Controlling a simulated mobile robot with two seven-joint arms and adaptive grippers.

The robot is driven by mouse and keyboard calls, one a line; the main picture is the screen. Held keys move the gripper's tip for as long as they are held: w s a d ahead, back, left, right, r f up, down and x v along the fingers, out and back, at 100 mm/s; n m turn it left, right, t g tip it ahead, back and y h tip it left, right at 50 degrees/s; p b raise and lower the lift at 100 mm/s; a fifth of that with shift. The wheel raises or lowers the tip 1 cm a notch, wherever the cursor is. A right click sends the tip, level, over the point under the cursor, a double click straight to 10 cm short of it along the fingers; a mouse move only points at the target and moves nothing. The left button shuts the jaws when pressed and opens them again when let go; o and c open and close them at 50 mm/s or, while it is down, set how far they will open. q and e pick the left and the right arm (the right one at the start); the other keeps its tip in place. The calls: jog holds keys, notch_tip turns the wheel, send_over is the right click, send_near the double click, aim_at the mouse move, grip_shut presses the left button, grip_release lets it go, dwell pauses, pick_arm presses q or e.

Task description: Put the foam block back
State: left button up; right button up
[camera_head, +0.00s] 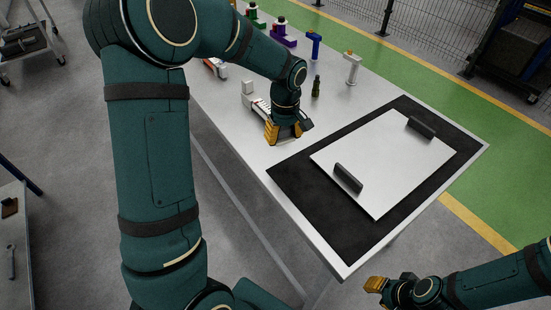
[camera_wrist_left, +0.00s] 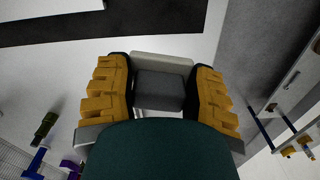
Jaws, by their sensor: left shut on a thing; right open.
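My left gripper (camera_head: 284,138) is low over the light table, left of the black mat. In the left wrist view its yellow fingers (camera_wrist_left: 160,95) are shut on a grey block (camera_wrist_left: 160,90), which looks like the foam block. A pale piece (camera_wrist_left: 160,60) shows at the block's far edge; I cannot tell whether it is part of it. The block is hidden by the fingers in the head view. My right gripper (camera_head: 378,287) is open, off the table's near edge at the bottom right.
The black mat (camera_head: 330,215) carries a white panel (camera_head: 380,165) with two black handles. A pale fixture (camera_head: 254,100) stands behind my left gripper. A dark bottle (camera_head: 316,86), a white post (camera_head: 352,68) and a blue post (camera_head: 313,45) stand farther back.

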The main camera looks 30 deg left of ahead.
aim_at(278, 156)
pick_arm(q)
jog(key=shift+w+a+r+n, duration=0.15)
jog(key=shift+a+r+n, duration=0.15)
jog(key=shift+a+n, duration=0.25)
jog(key=shift+w+a+r+n, duration=0.15)
jog(key=shift+a+r+n, duration=0.15)
jog(key=shift+a+n, duration=0.25)
notch_tip(278, 156, down, 10)
jog(key=shift+r+b, duration=0.25)
jog(key=shift+b, duration=1)
jog(key=shift+f, duration=0.1)
jog(key=o, duration=1)
notch_tip(278, 156, up, 12)
jog(key=shift+r+p, duration=0.15)
jog(key=shift+p, duration=1.1)
